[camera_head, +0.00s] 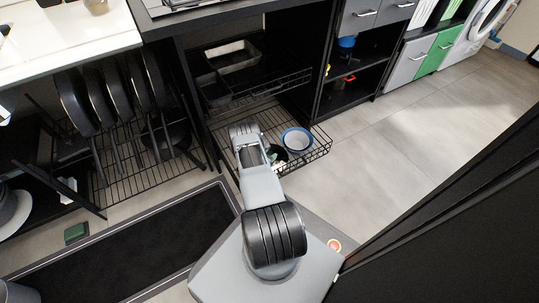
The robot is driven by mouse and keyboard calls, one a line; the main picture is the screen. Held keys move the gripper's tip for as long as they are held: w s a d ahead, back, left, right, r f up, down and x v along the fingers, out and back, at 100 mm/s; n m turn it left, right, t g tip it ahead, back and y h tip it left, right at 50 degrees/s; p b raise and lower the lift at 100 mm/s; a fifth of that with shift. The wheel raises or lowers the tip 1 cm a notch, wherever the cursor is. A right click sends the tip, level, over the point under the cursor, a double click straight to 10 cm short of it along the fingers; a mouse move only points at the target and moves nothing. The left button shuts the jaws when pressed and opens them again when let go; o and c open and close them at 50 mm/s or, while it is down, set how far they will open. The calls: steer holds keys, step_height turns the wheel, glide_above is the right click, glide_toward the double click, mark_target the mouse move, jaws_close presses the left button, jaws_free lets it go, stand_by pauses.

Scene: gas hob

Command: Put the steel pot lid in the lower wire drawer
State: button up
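The lower wire drawer (322,151) is pulled out from the dark cabinet, low over the floor. A white bowl with a blue rim (297,140) sits in its right part. My arm reaches over the drawer's left and middle part and covers much of it. My gripper's fingers cannot be made out behind the arm links, so I cannot tell whether they are open or shut. A small dark green and pale patch (277,156) shows beside the arm, left of the bowl; I cannot tell what it is. I cannot make out the steel pot lid.
An upper wire drawer (285,84) with a metal tray (232,57) hangs above the lower one. A rack of dark pans (110,95) stands at left. A dark mat (130,250) and a green block (76,233) lie on the floor. Floor right of the drawer is clear.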

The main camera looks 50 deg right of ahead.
steer(key=shift+o, duration=0.8)
steer(key=shift+r, duration=0.2)
steer(key=p+v, duration=0.5)
steer(key=v, duration=0.7)
steer(key=w+a+r+m+g+y, duration=0.1)
steer(key=a+r+m, duration=0.25)
steer(key=r, duration=0.65)
steer(key=w+a+r+m+g+y, duration=0.15)
steer(key=r+m, duration=0.25)
steer(key=r, duration=0.5)
steer(key=w+a+r+m+g+y, duration=0.1)
steer(key=a+r+m+y, duration=0.15)
steer(key=r, duration=0.75)
steer(key=s+a+r+m+t+y, duration=0.3)
steer(key=a+r, duration=0.5)
steer(key=a, duration=0.3)
steer(key=s+a+r+m+t+y, duration=0.3)
steer(key=s+a+r+m+y, duration=0.2)
steer(key=s+a+r, duration=0.3)
steer(key=a, duration=0.3)
steer(key=shift+s+r+y, duration=0.2)
steer(key=shift+r+y, duration=0.1)
steer(key=shift+r, duration=0.1)
steer(key=shift+a, duration=0.15)
